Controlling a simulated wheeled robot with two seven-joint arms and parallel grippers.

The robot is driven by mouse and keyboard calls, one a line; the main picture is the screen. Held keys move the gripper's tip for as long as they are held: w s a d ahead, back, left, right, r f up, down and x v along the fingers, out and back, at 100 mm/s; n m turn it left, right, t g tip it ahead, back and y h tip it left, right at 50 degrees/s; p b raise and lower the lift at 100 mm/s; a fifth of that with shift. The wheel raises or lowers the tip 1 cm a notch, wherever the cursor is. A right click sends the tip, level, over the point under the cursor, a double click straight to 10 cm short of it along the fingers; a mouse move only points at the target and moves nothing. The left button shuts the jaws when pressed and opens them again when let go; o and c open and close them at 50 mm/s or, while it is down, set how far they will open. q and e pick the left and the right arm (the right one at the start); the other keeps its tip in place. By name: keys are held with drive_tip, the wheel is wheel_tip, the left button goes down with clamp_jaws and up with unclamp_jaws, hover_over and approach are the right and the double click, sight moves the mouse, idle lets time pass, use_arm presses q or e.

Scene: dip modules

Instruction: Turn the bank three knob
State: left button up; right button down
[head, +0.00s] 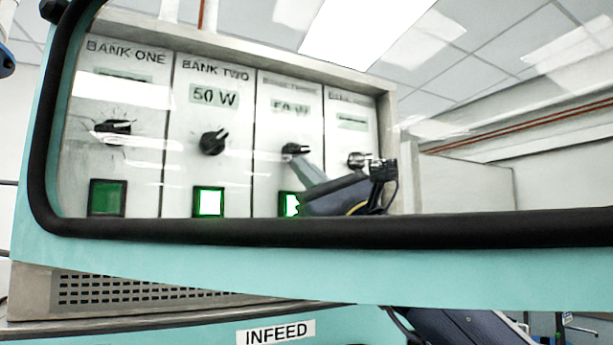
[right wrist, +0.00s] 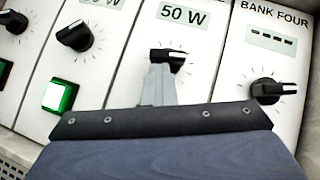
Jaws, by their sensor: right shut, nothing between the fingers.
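The bank three knob (head: 294,149) is black and sits on the third panel, below a display reading 50 W. In the right wrist view the knob (right wrist: 168,58) has its white pointer mark toward the right. My right gripper (head: 301,163) is shut and empty, with its tip just below the knob. In the right wrist view the gripper's narrow fingers (right wrist: 159,76) reach up to the knob's lower edge. I cannot tell whether they touch it. The green-lit button (head: 291,204) under this knob is partly hidden by my gripper. My left gripper is not in view.
The bank two knob (head: 213,142) and bank one knob (head: 113,127) are to the left. The bank four knob (right wrist: 268,90) is close on the right, under a dashed display. A black-edged window frame (head: 300,231) runs below and in front of the panels.

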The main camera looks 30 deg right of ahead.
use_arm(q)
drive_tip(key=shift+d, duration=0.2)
use_arm(e)
drive_tip(key=shift+s+a+r+y, duration=0.4)
drive_tip(key=shift+r, duration=0.1)
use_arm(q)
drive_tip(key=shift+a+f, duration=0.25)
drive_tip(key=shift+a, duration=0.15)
use_arm(e)
drive_tip(key=shift+w+a+f, duration=0.15)
drive_tip(key=shift+w+a, duration=0.2)
drive_tip(key=shift+a, duration=0.2)
use_arm(q)
drive_tip(key=shift+b, duration=0.35)
use_arm(e)
drive_tip(key=shift+d+f, duration=0.1)
